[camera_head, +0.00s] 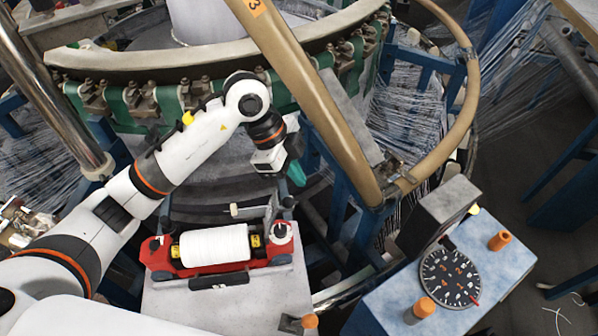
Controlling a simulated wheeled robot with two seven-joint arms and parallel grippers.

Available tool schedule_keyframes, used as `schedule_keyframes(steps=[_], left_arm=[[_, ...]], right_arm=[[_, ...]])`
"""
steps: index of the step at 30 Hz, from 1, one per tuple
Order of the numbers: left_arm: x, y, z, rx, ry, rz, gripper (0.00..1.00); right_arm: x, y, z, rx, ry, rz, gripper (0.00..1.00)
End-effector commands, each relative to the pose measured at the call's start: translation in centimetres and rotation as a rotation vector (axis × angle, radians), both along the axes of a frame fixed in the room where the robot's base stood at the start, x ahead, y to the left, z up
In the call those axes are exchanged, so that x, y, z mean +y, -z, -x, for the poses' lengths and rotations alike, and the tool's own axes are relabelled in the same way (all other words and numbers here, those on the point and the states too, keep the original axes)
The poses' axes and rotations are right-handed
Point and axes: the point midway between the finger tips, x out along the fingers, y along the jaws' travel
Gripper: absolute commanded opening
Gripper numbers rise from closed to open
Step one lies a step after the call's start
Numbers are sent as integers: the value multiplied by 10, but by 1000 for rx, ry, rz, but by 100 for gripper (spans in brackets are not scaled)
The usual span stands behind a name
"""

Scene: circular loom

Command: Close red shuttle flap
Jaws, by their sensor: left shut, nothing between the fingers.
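The red shuttle (160,262) lies on a grey block (165,300) at lower centre, with a white thread spool (215,246) inside it. A thin grey metal part (272,208), which looks like the flap, stands up at the shuttle's right rear; a small pale tip beside it points left. My left arm comes in from the left and reaches over the shuttle. My left gripper (296,174), with green fingers, is shut and empty, a little above and right of the raised part. I cannot tell whether they touch. My right gripper is not in view.
The loom's curved rail with green sections (170,100) runs behind. A slanted tan tube (310,95) passes close right of my gripper. A blue-grey panel with a black dial (450,277) and orange knobs stands at lower right. A metal pole (55,95) stands at left.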

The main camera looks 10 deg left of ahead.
Motion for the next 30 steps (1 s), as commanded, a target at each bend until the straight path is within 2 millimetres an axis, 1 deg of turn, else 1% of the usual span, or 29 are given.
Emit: schedule_keyframes(steps=[1,4,10,14,15,16,18,21,24,30], left_arm=[[-3,6,1,5,1,1,0],[-11,21,2,6,2,0,0],[-29,61,2,6,2,-1,0],[-40,85,2,5,2,-1,0],[-28,82,-1,2,-3,-4,0],[-22,82,-1,2,-3,-4,0],[-13,83,-2,3,-2,-4,0],[-4,85,-3,2,-1,-2,0],[1,86,-3,1,0,-1,0],[2,87,-3,0,1,0,0]], right_arm=[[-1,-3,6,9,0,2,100],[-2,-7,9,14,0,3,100],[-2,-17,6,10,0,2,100],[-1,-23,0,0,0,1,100],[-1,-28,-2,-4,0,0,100],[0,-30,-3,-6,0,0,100],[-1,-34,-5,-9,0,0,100],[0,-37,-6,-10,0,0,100],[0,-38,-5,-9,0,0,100],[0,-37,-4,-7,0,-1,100]])
